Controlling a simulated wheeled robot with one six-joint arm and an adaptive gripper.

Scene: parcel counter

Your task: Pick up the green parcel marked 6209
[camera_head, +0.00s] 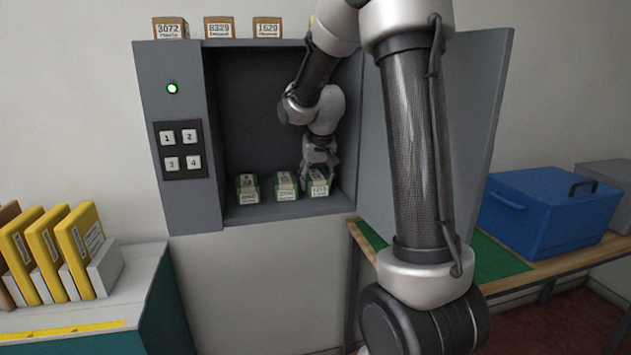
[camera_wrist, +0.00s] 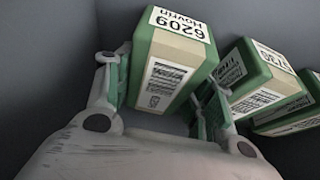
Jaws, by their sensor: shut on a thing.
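The green parcel marked 6209 (camera_wrist: 172,60) has white label bands and a barcode, and its number and the name "Hovrin" face up in the wrist view. My gripper (camera_wrist: 162,92) has one finger on each side of it and is shut on it. In the head view my gripper (camera_head: 320,160) reaches down into the open locker (camera_head: 265,110), onto the rightmost parcel (camera_head: 319,187) of the row. I cannot tell whether the parcel is clear of the locker floor.
Two similar green parcels stand to the left, a middle one (camera_head: 286,187) and a left one (camera_head: 248,189). The locker door (camera_head: 478,140) stands open at the right. Small brown boxes (camera_head: 219,28) sit on top. A blue bin (camera_head: 545,215) stands on the right table.

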